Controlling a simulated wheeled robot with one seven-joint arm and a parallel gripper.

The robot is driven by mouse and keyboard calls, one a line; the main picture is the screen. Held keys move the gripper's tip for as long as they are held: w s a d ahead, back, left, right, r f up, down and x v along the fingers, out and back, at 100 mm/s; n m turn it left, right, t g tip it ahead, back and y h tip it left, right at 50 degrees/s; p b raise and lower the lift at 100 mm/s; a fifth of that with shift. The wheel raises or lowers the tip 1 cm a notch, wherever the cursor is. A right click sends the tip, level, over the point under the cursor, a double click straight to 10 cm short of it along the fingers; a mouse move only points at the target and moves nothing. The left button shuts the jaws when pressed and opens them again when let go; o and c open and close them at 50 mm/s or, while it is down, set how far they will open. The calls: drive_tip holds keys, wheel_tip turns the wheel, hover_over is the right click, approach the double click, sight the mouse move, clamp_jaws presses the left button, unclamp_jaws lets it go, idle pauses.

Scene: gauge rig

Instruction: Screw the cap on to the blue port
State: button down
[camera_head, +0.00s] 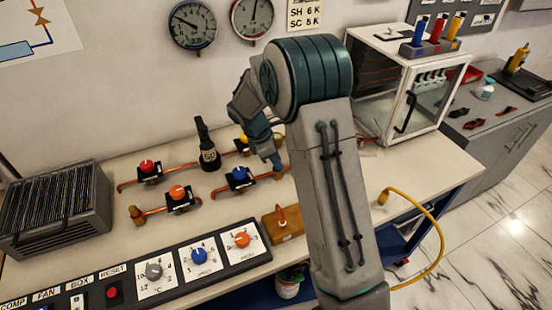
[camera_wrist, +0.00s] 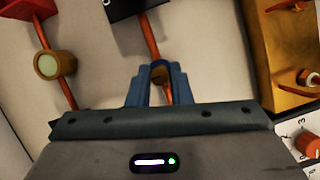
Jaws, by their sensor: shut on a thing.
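The blue port's valve (camera_head: 239,175) has a blue knob on a black body, with a copper pipe running right toward my gripper. My gripper (camera_head: 277,167) is low over the bench at this pipe's right end. The cap lines up with the copper pipe (camera_wrist: 150,38) that comes from a black valve body (camera_wrist: 127,8). I cannot tell whether the cap is on the thread or just against it. The fingers hide its sides.
A brass fitting with a pale face (camera_wrist: 55,65) sits on the neighbouring pipe. The dial panel (camera_head: 190,262) lies along the front edge.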

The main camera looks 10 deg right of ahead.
idle(0.3)
drive_tip(key=m+g, duration=0.1)
drive_tip(key=m, duration=0.1)
drive_tip(key=m+g+p, duration=0.1)
drive_tip(key=m, duration=0.2)
drive_tip(key=shift+y, duration=0.3)
drive_tip(key=shift+f, duration=0.1)
drive_tip(key=m+g+y+p, duration=0.1)
drive_tip(key=m, duration=0.3)
drive_tip(key=shift+s+a+f+m+g, duration=0.1)
drive_tip(key=shift+m+g, duration=0.2)
drive_tip(key=shift+m, duration=0.4)
